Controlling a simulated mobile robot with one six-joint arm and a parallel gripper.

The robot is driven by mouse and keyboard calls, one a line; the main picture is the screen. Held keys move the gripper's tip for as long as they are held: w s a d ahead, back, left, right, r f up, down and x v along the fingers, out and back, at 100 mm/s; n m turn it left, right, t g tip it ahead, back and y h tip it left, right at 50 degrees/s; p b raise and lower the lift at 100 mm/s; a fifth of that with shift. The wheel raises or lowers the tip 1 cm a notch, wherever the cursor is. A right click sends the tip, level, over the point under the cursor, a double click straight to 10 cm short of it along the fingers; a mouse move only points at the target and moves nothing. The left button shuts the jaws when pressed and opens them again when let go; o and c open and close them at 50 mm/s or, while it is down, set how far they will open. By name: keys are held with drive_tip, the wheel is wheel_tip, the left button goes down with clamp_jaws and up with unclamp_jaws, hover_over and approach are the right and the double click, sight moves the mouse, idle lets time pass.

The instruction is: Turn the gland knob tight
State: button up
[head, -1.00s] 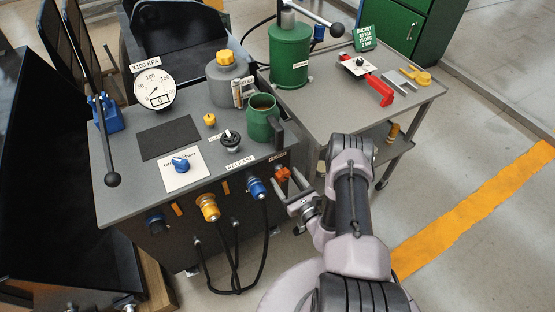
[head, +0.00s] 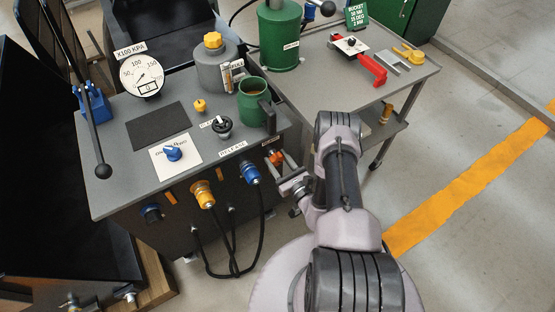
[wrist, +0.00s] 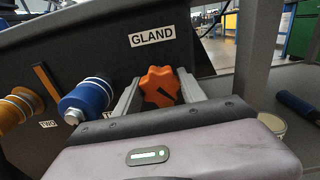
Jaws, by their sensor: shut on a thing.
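The gland knob (head: 277,157) is orange and lobed, on the right end of the front panel of the grey console (head: 105,192). In the wrist view the knob (wrist: 160,84) sits under the GLAND label (wrist: 152,36), with a dark slanted mark on its face. My gripper (head: 280,164) reaches it from the front right. In the wrist view my gripper (wrist: 160,92) has one finger on each side of the knob and is shut on it. The finger contact and the lower part of the knob are partly hidden by the gripper body.
A blue coupler (wrist: 88,97) sits close left of my gripper, with a yellow coupler (head: 203,194) beyond it. Black hoses (head: 236,235) hang below. A green mug (head: 252,98) stands on the console above. A grey side table (head: 405,80) stands to the right.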

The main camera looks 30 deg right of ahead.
drive_tip(key=m+b, duration=0.1)
drive_tip(key=m, duration=0.3)
drive_tip(key=m+b, duration=0.1)
drive_tip(key=m, duration=0.3)
drive_tip(key=m+b, duration=0.1)
drive_tip(key=m, duration=0.3)
drive_tip(key=shift+d, duration=0.1)
drive_tip(key=m, duration=0.4)
drive_tip(key=shift+m+b, duration=0.3)
drive_tip(key=shift+b, duration=0.1)
drive_tip(key=m, duration=0.4)
drive_tip(key=shift+w+m+b, duration=0.1)
drive_tip(key=shift+m+b, duration=0.2)
drive_tip(key=shift+b, duration=0.1)
drive_tip(key=m, duration=0.4)
drive_tip(key=shift+m+b, duration=0.3)
